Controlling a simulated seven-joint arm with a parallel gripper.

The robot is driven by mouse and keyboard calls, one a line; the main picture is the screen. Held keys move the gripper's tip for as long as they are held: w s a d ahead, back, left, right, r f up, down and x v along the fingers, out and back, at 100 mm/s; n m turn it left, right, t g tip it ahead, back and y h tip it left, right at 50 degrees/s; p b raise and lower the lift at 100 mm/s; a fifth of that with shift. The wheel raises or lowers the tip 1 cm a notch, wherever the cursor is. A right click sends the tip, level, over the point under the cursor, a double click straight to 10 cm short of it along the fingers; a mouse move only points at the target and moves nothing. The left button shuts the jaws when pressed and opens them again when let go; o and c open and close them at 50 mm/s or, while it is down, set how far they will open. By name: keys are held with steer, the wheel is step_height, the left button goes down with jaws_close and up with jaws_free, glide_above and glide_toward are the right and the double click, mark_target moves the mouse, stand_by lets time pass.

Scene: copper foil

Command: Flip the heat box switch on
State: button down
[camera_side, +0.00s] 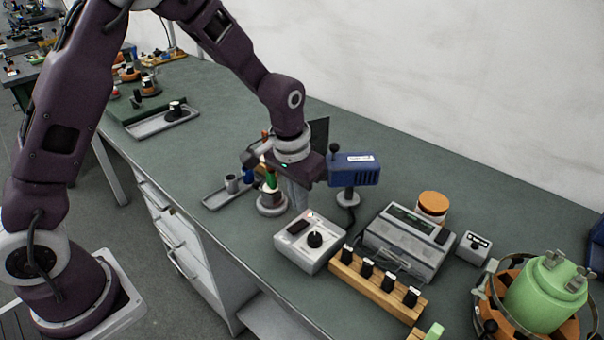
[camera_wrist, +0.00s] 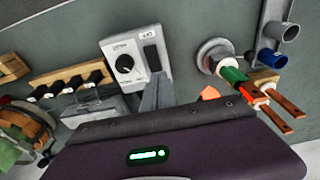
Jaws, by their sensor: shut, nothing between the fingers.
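The heat box appears to be the white box (camera_side: 310,240) with a round black knob and a dark switch (camera_side: 298,227) on top, standing on the green bench. In the wrist view the box (camera_wrist: 116,46) shows the knob (camera_wrist: 125,63) and the dark rocker switch (camera_wrist: 152,58) beside it. Which way the switch is tipped cannot be told. My gripper (camera_side: 298,208) points down just behind the box in the side view. In the wrist view its shut fingers (camera_wrist: 157,78) end close to the switch's near end; contact cannot be told. The fingers are empty.
A blue device (camera_side: 354,172) on a stand is close right of my gripper. A round holder (camera_side: 271,204) with coloured handles stands left. A wooden rack (camera_side: 345,279), a grey instrument (camera_side: 408,245) and a green jar (camera_side: 545,300) are to the right.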

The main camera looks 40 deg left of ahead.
mark_target(304, 220)
step_height(304, 220, up, 11)
steer(key=w, duration=0.1)
steer(key=shift+w, duration=0.3)
steer(key=shift+r, duration=0.1)
steer(key=s+a+r+t, duration=0.2)
steer(key=s+r, duration=0.6)
steer(key=s, duration=0.2)
steer(key=s+a+t, duration=0.2)
steer(key=s, duration=1.5)
steer(key=shift+f, duration=0.4)
